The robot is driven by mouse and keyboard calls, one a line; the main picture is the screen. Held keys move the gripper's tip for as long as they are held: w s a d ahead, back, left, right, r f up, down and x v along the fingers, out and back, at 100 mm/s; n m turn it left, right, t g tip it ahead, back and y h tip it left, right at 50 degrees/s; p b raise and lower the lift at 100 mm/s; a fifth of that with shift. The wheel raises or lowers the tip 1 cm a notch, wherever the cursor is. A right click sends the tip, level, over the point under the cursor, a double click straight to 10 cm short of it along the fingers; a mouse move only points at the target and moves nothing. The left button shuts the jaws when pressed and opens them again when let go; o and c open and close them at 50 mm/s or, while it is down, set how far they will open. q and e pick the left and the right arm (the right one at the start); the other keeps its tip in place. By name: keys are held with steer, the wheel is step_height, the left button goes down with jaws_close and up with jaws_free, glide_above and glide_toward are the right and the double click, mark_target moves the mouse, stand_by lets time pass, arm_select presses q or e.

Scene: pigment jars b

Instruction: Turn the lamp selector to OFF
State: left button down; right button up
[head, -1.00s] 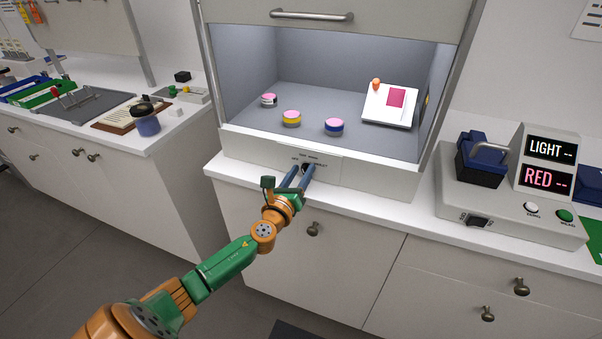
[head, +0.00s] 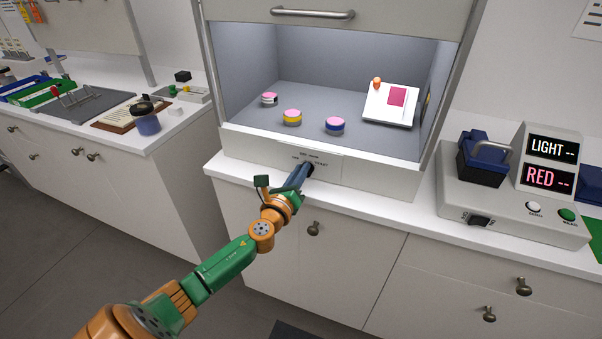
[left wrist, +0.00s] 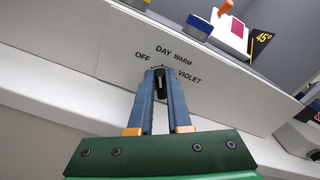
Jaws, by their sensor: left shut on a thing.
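The lamp selector (left wrist: 160,84) is a small dark knob on the white front panel of the lit cabinet. Printed around it are OFF at the left, DAY and WARM above, and VIOLET at the right. My left gripper (head: 304,169) reaches the panel from the front, and its blue fingers are shut on the selector. In the left wrist view the fingertips (left wrist: 160,74) stand on either side of the knob and hide much of it. I cannot tell which label the knob points to. My right gripper is not in view.
Inside the cabinet are pink-topped jars with white (head: 269,99), yellow (head: 292,118) and blue (head: 335,126) bands, and a white stand (head: 388,108) with a pink card. A meter with LIGHT and RED displays (head: 549,163) stands on the right counter. A drawer knob (head: 314,228) is below the panel.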

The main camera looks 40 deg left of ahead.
arm_select(q)
steer(key=n, duration=0.1)
steer(key=n+b, duration=0.1)
steer(key=n, duration=0.1)
steer(key=shift+a+f, duration=0.1)
steer(key=shift+f, duration=0.1)
steer(key=shift+s+a+f+n, duration=0.1)
steer(key=shift+n, duration=1.2)
steer(key=c, duration=0.9)
jaws_free()
steer(key=shift+o, duration=0.2)
steer(key=v, duration=0.7)
steer(key=shift+b, duration=0.3)
